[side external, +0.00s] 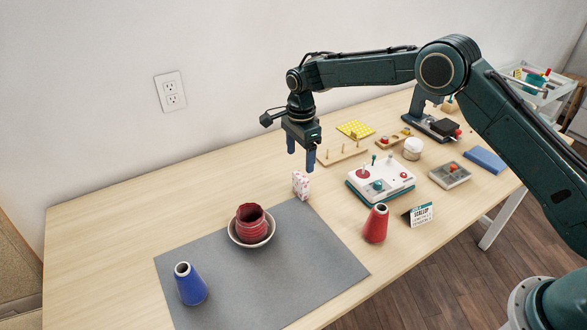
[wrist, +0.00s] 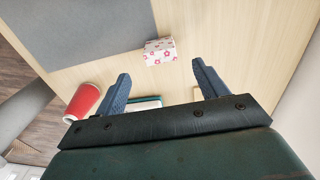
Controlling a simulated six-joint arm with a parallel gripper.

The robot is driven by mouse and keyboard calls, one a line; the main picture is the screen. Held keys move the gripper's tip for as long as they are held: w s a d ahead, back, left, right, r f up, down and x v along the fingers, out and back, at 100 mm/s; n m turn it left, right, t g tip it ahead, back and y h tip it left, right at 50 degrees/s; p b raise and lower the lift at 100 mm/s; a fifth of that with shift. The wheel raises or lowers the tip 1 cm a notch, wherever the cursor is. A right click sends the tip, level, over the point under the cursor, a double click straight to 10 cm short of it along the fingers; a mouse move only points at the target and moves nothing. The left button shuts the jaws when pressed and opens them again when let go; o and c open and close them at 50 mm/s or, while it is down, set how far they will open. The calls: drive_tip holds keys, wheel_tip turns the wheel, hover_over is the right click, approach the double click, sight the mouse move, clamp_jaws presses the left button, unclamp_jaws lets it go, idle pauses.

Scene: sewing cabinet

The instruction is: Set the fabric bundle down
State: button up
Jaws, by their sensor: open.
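The fabric bundle (side external: 301,185), white with pink flowers, stands on the wooden table by the far corner of the grey mat (side external: 320,262). It also shows in the wrist view (wrist: 160,51), just beyond and between my fingertips. My gripper (side external: 300,160) is open and empty, pointing down a little above the bundle. Its two blue fingers show spread apart in the wrist view (wrist: 161,70). Whether the bundle touches the mat's edge I cannot tell.
On the mat are a blue thread cone (side external: 189,284) and a bowl (side external: 237,238) holding a red spool. A red cone (side external: 375,223) stands at its right. The white control box (side external: 380,180) and peg rack (side external: 342,153) lie right of my gripper. The table's left is clear.

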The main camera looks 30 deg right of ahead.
drive_tip(key=shift+r, duration=0.95)
drive_tip(key=shift+r, duration=0.1)
drive_tip(key=s+d+r+n+t, duration=0.1)
drive_tip(key=s+d+r+n, duration=0.3)
drive_tip(key=s+r, duration=0.55)
drive_tip(key=s+d+r+n+t, duration=0.2)
drive_tip(key=s+d+r+n, duration=0.3)
drive_tip(key=r, duration=0.7)
drive_tip(key=s+d+n+t, duration=0.2)
drive_tip(key=s+n, duration=0.7)
drive_tip(key=s, duration=1.9)
drive_tip(key=shift+d+f+t, duration=0.15)
drive_tip(key=shift+d+t, duration=0.15)
drive_tip(key=shift+d, duration=0.4)
